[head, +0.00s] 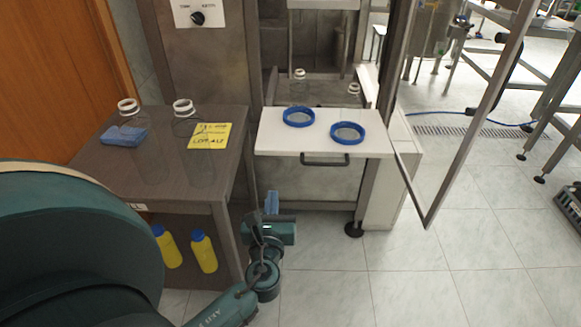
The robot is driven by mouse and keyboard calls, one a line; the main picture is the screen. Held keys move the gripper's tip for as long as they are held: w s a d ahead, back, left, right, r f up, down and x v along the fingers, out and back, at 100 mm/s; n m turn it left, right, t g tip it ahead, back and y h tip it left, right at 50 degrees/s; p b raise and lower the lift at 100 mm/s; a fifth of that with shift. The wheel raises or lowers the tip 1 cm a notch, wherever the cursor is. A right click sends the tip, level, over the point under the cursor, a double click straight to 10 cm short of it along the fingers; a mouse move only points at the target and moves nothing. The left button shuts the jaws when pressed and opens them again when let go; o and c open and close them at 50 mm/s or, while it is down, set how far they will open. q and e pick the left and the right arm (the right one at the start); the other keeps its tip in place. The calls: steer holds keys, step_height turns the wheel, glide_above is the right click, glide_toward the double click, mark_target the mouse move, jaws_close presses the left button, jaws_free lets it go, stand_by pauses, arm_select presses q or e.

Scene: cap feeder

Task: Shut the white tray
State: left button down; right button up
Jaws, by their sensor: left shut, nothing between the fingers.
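The white tray (283,140) sticks out from the front of the steel machine, so it stands open. Two blue rings (347,141) lie on it, one left of the middle and one nearer the right. A dark bar handle (325,163) is on its front face. My left gripper (272,203) is shut and empty. It is below and to the left of the tray in the picture, beside the side table's right leg, and appears apart from the tray. My right gripper is not in view.
The side table (160,165) at left holds clear jars with white rims, a blue cloth (124,137) and a yellow note (210,136). Yellow bottles (203,252) stand on its lower shelf. An open framed door (470,125) is at right. Floor ahead is clear.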

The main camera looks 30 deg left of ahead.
arm_select(q)
glide_toward(277, 152)
steer(key=shift+m, duration=0.3)
steer(key=x, duration=0.7)
steer(key=shift+b, duration=0.35)
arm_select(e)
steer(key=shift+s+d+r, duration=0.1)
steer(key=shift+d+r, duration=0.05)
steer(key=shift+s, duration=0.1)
